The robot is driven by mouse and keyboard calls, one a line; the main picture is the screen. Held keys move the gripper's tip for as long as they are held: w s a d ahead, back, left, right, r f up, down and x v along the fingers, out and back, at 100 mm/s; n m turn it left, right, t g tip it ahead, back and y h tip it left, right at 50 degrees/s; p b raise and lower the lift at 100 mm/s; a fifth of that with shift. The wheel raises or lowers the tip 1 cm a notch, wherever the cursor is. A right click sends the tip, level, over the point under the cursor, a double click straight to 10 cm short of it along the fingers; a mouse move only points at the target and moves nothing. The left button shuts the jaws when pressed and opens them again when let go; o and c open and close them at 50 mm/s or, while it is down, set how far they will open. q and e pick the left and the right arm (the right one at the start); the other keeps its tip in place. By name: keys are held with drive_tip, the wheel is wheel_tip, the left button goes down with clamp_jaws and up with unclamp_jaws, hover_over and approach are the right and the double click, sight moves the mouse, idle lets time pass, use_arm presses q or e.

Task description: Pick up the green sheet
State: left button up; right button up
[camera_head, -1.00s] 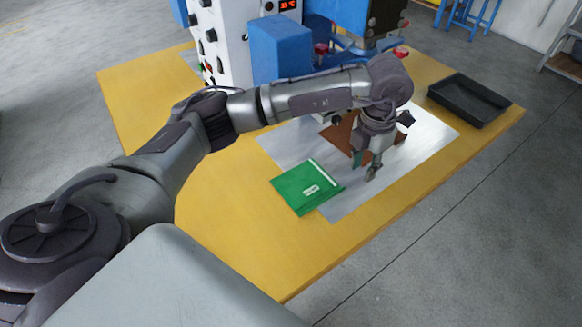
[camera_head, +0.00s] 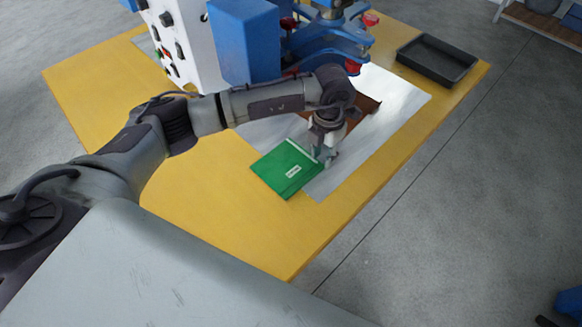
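The green sheet (camera_head: 284,171) lies on the yellow table, partly over the edge of a silver metal plate. It has a white label and a pale strip along its upper right edge. My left gripper (camera_head: 324,160) points down at the sheet's right edge, very close to it or touching it. Its fingers are small and partly hidden, so I cannot tell whether they are open or shut on the edge. My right gripper is not in view.
The silver plate (camera_head: 391,108) lies under my arm, with a brown sheet (camera_head: 362,108) on it. A black tray (camera_head: 436,60) stands at the table's back right. A blue and white machine (camera_head: 245,42) stands at the back. The yellow table (camera_head: 215,213) is clear at the front left.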

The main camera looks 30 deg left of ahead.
sight(321, 168)
use_arm(q)
wheel_tip(321, 168, down, 4)
drive_tip(key=shift+f+p, duration=0.2)
drive_tip(key=shift+p, duration=0.15)
drive_tip(key=shift+s, duration=0.1)
clamp_jaws()
drive_tip(key=shift+r, duration=0.1)
